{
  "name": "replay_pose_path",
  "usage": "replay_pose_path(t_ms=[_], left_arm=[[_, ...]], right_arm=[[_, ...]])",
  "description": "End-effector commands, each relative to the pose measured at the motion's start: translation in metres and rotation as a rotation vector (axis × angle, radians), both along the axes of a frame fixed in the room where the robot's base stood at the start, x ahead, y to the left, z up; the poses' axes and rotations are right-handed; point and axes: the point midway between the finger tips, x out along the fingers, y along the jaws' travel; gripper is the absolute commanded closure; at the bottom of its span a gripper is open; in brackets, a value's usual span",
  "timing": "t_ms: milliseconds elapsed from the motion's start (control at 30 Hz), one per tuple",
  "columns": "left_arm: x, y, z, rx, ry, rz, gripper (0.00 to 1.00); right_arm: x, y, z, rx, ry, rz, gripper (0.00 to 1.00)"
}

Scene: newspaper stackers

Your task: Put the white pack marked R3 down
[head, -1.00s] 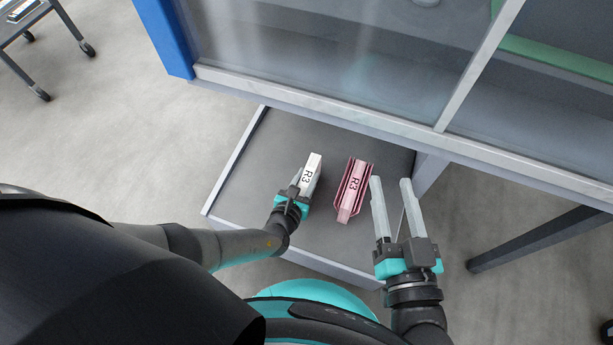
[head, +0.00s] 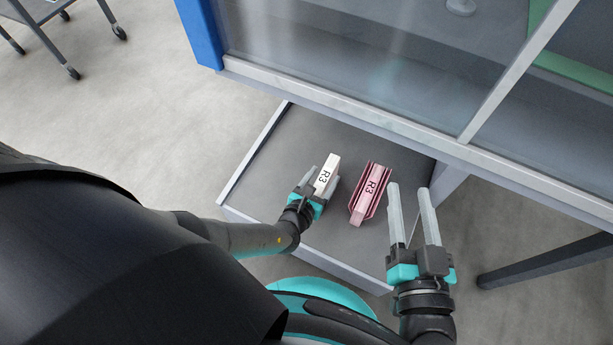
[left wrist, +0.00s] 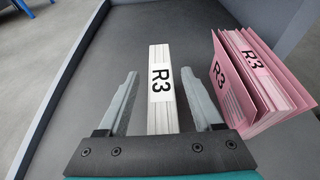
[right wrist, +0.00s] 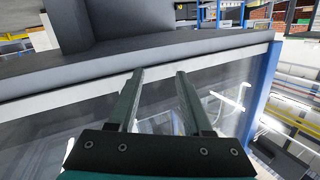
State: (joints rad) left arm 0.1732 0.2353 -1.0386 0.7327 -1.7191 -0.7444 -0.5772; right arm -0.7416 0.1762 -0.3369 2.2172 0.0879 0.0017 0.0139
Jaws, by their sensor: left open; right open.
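The white pack marked R3 (head: 327,175) stands on the grey tray surface (head: 345,135). In the left wrist view the white pack (left wrist: 161,85) lies between the fingers of my left gripper (left wrist: 160,100), with a gap on each side. The left gripper (head: 310,187) is open around the pack's near end in the head view. My right gripper (head: 411,205) is open and empty, to the right of the pink pack; in the right wrist view its fingers (right wrist: 157,95) have nothing between them.
A pink pack marked R3 in a pink holder (head: 370,192) stands right of the white pack; it also shows in the left wrist view (left wrist: 250,80). The tray has raised edges (head: 252,155). A glass-panelled frame (head: 350,115) rises behind. The tray's left part is clear.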

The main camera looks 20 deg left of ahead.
Motion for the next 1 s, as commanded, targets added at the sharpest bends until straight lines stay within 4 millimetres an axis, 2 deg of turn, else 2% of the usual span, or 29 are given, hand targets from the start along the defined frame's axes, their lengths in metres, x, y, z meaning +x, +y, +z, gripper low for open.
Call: replay_pose_path(t_ms=[467,1000], left_arm=[[-0.032,0.001,0.013,0.0,0.0,-0.001,0.33],[-0.071,0.002,0.028,0.0,0.0,-0.001,0.33]], right_arm=[[0.011,-0.02,-0.014,-0.162,0.241,0.003,0.5],[-0.001,-0.055,-0.026,-0.318,0.532,-0.018,0.5]])
